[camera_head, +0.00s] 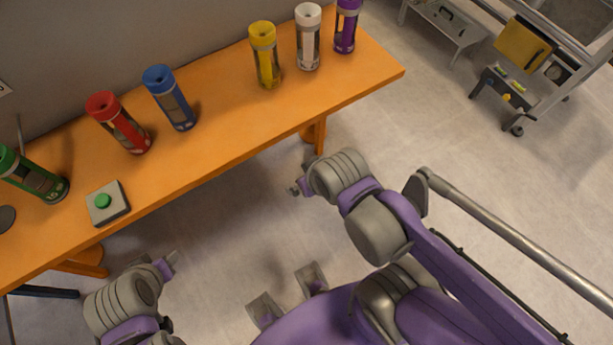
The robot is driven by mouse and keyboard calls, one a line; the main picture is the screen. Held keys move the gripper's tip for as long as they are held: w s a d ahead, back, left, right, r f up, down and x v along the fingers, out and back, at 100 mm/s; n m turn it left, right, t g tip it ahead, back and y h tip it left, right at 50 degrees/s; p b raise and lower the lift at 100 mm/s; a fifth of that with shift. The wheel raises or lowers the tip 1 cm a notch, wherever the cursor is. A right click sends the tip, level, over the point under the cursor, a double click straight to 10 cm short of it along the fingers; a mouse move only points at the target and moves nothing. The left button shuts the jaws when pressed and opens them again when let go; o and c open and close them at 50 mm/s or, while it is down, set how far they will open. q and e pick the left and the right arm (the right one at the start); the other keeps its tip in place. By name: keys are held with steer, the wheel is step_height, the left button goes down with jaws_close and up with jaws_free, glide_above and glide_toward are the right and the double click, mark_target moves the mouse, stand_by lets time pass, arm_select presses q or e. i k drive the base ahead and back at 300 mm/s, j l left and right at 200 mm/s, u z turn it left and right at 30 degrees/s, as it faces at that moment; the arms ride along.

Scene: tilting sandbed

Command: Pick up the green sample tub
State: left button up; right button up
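The green sample tub (33,177) stands at the far left of the orange bench, its left part cut off by the picture edge. It has a green lid and a dark label band. My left gripper (169,262) is in front of the bench at the lower left, apart from the tub and to its right. My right gripper (296,190) is in front of the bench near the middle of the picture, far from the tub. Nothing shows in either gripper. Their finger gaps are too small to make out.
The orange bench (225,128) also bears red (119,123), blue (170,97), yellow (265,54), white (308,37) and purple (346,25) tubs. A grey box with a green button (108,203) sits near the green tub. A cart (520,75) stands at upper right.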

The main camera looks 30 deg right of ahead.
mark_target(17, 170)
steer(key=u, duration=0.4)
steer(key=l+u, duration=0.1)
steer(key=u, duration=0.35)
steer(key=k+u, duration=0.1)
steer(key=u, duration=0.7)
steer(key=i+l+u, duration=0.1)
